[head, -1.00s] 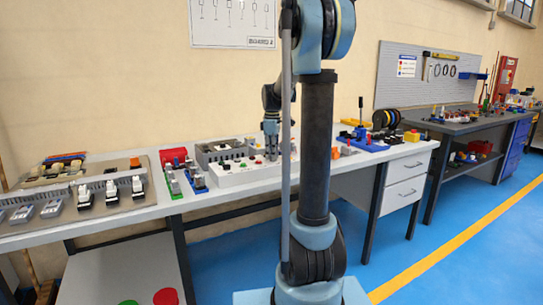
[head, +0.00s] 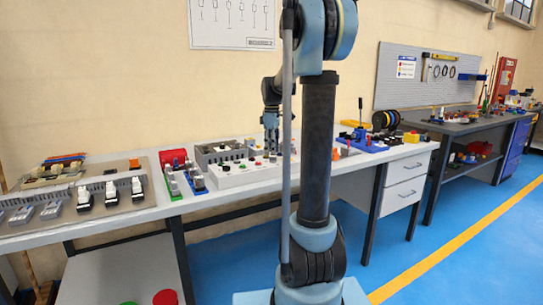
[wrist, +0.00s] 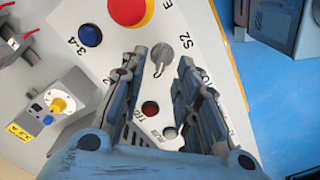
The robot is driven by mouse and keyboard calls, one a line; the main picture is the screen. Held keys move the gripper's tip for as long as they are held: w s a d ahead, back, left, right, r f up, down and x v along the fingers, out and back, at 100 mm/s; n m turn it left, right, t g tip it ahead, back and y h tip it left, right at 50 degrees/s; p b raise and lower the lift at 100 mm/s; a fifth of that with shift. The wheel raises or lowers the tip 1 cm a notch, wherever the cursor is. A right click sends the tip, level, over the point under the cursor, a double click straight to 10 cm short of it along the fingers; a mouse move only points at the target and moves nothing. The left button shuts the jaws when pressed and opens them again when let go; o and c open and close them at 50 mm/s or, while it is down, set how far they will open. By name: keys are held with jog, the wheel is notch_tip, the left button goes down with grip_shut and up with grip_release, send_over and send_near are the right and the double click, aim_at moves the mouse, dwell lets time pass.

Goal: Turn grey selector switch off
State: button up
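The grey selector switch (wrist: 162,58) is a small grey knob beside the "S2" label on a white control box (wrist: 112,66). In the wrist view it shows just beyond and between the fingertips of my gripper (wrist: 162,64). The two fingers are apart with nothing between them that I can see held. In the head view my gripper (head: 271,146) hangs pointing down over the white control box (head: 232,179). The switch is too small to make out there.
On the box are a red mushroom button (wrist: 128,10), a blue button (wrist: 90,36), a red button (wrist: 150,108) and a pale button (wrist: 169,132). A yellow-knobbed device (wrist: 60,104) stands beside it. Other devices crowd the bench (head: 150,211).

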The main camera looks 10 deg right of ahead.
notch_tip(320, 180, up, 9)
dwell(0.3)
